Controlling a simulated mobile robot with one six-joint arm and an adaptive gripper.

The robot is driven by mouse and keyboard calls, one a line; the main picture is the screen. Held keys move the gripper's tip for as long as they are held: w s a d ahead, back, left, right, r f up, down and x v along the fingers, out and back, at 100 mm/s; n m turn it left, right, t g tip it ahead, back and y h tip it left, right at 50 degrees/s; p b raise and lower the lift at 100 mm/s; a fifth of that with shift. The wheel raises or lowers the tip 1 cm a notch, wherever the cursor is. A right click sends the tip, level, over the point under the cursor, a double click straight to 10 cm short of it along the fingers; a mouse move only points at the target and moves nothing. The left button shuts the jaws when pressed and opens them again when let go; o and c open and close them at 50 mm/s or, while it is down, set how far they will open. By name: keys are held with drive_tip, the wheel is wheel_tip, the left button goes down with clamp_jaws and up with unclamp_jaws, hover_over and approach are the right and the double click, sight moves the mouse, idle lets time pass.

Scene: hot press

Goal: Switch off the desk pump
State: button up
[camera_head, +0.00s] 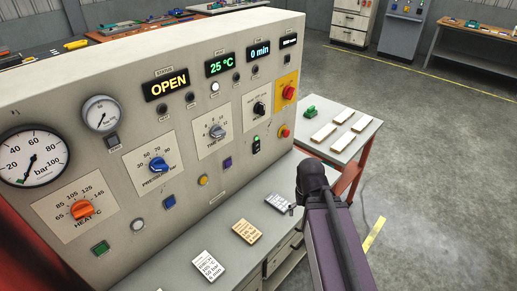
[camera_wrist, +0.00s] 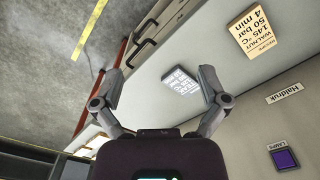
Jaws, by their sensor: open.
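A pale control panel (camera_head: 120,120) fills the left of the head view. No label naming the desk pump is legible to me. A black rotary knob (camera_head: 260,108) sits on a white plate at the panel's right. A red rotary switch on yellow (camera_head: 288,93) and a red button (camera_head: 285,131) are at the right edge. My gripper (camera_wrist: 162,80) is open and empty in the wrist view, above the desk's front edge. In the head view my arm hides most of it.
Recipe cards lie on the desk: a white one (camera_head: 208,266), a tan one (camera_head: 246,231) and a grey one (camera_head: 279,202). A purple button (camera_wrist: 285,159) shows at the wrist view's lower right. A side table (camera_head: 362,131) holds pale blocks and a green object. Grey floor (camera_head: 430,180) is open at right.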

drive_tip(key=shift+w+a+f, duration=0.1)
drive_tip(key=shift+w+f, duration=0.1)
drive_tip(key=c, duration=0.7)
drive_tip(key=shift+w+a+f+y+b, duration=0.2)
drive_tip(key=shift+w+y+b, duration=0.1)
drive_tip(key=shift+b, duration=0.1)
clamp_jaws()
drive_tip(key=w+a+f+m+t+y+b, duration=0.1)
drive_tip(key=w+a+m+t+y+b, duration=0.15)
drive_tip(key=w+t+y+b, duration=0.4)
drive_tip(key=w+a+m+t+y+b, duration=0.1)
drive_tip(key=w+a+m+y+b, duration=0.2)
drive_tip(key=w, duration=0.6)
drive_tip(key=w+d+r+m+t+y+b, duration=0.1)
drive_tip(key=w+d+r+m+t+b, duration=0.1)
drive_tip(key=w+d+m+t+b, duration=0.1)
drive_tip(key=shift+w+d+r+t+y+b, duration=0.4)
drive_tip(key=shift+w+d+t+b, duration=0.35)
drive_tip(key=shift+w+b, duration=0.45)
drive_tip(key=shift+w+m, duration=0.1)
drive_tip(key=shift+m, duration=0.15)
